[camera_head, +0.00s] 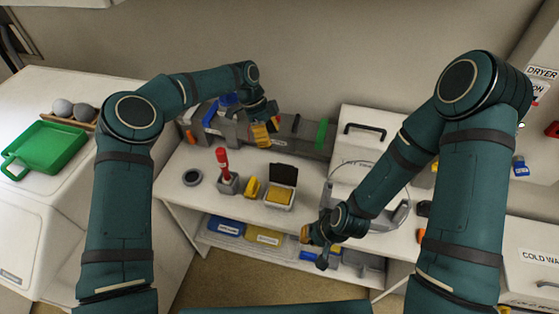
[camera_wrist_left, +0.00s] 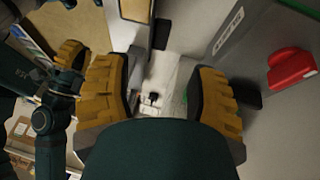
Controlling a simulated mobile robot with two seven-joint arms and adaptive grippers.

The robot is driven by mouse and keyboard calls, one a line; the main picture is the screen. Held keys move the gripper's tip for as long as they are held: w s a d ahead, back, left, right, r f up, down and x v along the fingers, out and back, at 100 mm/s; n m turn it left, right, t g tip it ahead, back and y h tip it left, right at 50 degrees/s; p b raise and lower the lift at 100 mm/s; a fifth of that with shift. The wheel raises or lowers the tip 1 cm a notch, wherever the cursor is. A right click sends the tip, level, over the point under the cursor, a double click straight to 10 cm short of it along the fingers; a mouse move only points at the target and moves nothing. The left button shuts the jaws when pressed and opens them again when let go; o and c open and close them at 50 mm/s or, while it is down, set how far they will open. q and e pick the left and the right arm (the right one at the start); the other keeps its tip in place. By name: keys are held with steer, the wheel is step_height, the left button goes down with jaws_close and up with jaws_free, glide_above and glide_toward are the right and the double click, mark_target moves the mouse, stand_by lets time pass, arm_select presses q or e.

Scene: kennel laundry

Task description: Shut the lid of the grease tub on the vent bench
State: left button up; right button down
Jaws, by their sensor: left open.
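The grease tub (camera_head: 277,199) is a small pale tub with yellow content on the vent bench. Its dark lid (camera_head: 284,174) stands up open at the tub's back edge. My left gripper (camera_head: 262,132) is above the back of the bench, behind and left of the tub, not touching it. In the left wrist view my left gripper (camera_wrist_left: 160,100) shows two yellow ribbed pads wide apart with nothing between them. My right gripper (camera_head: 314,247) hangs at the bench's front edge, right of and nearer than the tub; its finger spacing is unclear.
A yellow object (camera_head: 252,188) and a grey holder with a red-handled tool (camera_head: 223,170) stand left of the tub. A dark ring (camera_head: 192,177) lies farther left. A white box with a black handle (camera_head: 365,130) stands behind right. Blue and yellow trays (camera_head: 263,236) sit on the lower shelf.

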mark_target(281, 164)
arm_select(q)
steer(key=x, duration=1.1)
steer(key=shift+f, duration=0.1)
jaws_close()
